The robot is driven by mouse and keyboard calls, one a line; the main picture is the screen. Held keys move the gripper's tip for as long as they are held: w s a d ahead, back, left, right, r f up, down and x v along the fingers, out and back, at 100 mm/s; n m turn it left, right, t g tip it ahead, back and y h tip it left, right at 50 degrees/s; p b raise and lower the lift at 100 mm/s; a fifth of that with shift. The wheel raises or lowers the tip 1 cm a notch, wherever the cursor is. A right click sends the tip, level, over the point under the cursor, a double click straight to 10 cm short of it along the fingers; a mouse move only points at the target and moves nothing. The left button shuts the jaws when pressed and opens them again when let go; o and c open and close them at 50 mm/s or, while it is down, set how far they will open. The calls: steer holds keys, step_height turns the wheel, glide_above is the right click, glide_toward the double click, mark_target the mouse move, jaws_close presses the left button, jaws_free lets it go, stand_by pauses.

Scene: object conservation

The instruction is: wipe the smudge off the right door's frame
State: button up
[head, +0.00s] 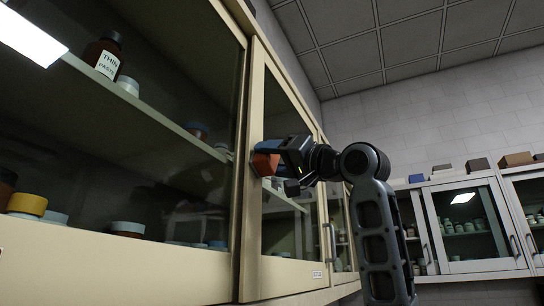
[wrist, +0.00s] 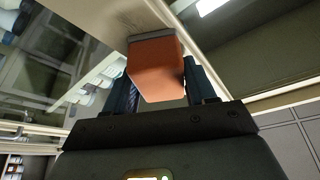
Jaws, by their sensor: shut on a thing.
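My gripper (head: 271,152) is shut on an orange block (head: 264,164) with a grey layer on its far face. In the head view the block is up against or very near the left upright of the right door's cream frame (head: 251,215). In the wrist view the block (wrist: 157,72) sits between the two fingers, its grey side toward a pale frame surface (wrist: 137,18). I cannot tell for sure whether it touches.
The left glass door (head: 125,130) shows shelves with a brown bottle (head: 103,55) and several jars. The right door's handle (head: 328,245) sticks out at its right side. Another glass cabinet (head: 470,225) with boxes on top stands along the far wall.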

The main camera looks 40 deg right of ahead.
mark_target(274, 172)
steer(key=shift+f+b, duration=0.8)
steer(key=shift+f, duration=0.8)
steer(key=shift+f+b, duration=1)
steer(key=shift+f, duration=0.75)
steer(key=shift+s+d, duration=0.35)
steer(key=shift+s, duration=0.55)
steer(key=shift+s+d, duration=0.4)
steer(key=shift+s, duration=0.55)
steer(key=shift+s+d, duration=0.35)
steer(key=shift+s, duration=0.55)
steer(key=s, duration=0.1)
steer(key=s+d, duration=0.1)
steer(key=shift+s+d, duration=0.1)
steer(key=shift+s, duration=0.25)
